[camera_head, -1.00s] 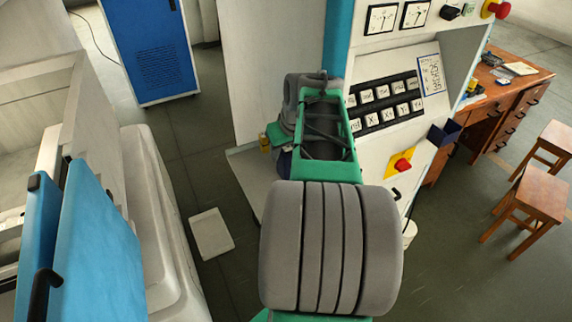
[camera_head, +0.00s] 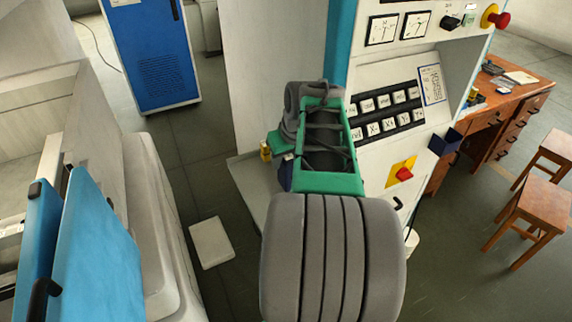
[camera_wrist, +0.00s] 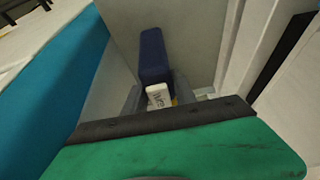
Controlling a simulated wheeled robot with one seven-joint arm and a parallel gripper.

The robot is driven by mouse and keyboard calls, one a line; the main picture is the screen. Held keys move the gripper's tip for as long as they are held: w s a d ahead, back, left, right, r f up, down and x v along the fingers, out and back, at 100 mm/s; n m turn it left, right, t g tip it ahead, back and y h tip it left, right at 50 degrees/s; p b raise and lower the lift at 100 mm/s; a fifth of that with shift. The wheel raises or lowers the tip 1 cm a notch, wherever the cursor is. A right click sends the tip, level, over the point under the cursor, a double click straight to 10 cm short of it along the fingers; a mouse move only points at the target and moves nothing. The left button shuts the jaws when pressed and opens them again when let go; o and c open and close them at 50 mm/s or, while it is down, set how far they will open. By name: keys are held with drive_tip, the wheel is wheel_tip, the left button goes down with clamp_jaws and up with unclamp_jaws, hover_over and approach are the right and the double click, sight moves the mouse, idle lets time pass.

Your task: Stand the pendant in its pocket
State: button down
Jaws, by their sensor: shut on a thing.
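My gripper's two grey fingers (camera_wrist: 159,95) show in the wrist view, shut on a small white piece with dark markings, which I take for the pendant (camera_wrist: 158,97). A dark blue block (camera_wrist: 153,56) stands just beyond it; I cannot tell whether it belongs to the held thing. In the head view my green and grey arm hides the fingertips and most of what they hold. A dark blue open box (camera_head: 445,140), probably the pocket, is fixed at the right edge of the white machine cabinet, to the right of my arm and well apart from it.
The cabinet front carries a key panel (camera_head: 387,113), a red stop button (camera_head: 404,174) and dials above. A small yellow object (camera_head: 265,151) shows left of my arm. A blue cabinet (camera_head: 152,55) stands behind; a desk (camera_head: 510,110) and stools (camera_head: 532,215) stand at right.

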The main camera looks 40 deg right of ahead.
wheel_tip(320, 180, up, 6)
drive_tip(key=shift+a+r+b, duration=0.1)
drive_tip(key=shift+r+b, duration=0.1)
drive_tip(key=shift+b, duration=0.1)
drive_tip(key=shift+w+a+b, duration=1.15)
drive_tip(key=shift+w+a, duration=0.85)
drive_tip(key=shift+a, duration=2.65)
drive_tip(key=shift+w+a+b, duration=1.15)
drive_tip(key=shift+w+a, duration=0.85)
drive_tip(key=shift+a, duration=2.65)
drive_tip(key=s+a+f+n, duration=0.1)
drive_tip(key=s+a+f, duration=0.1)
drive_tip(key=a+f, duration=0.2)
drive_tip(key=s+a+f+n+y+p, duration=0.1)
drive_tip(key=s+a+f+n, duration=0.1)
drive_tip(key=f, duration=0.7)
drive_tip(key=s+a, duration=0.1)
drive_tip(key=a, duration=0.1)
drive_tip(key=shift+s+a+f, duration=0.15)
drive_tip(key=shift+a+f, duration=0.2)
drive_tip(key=shift+f, duration=0.05)
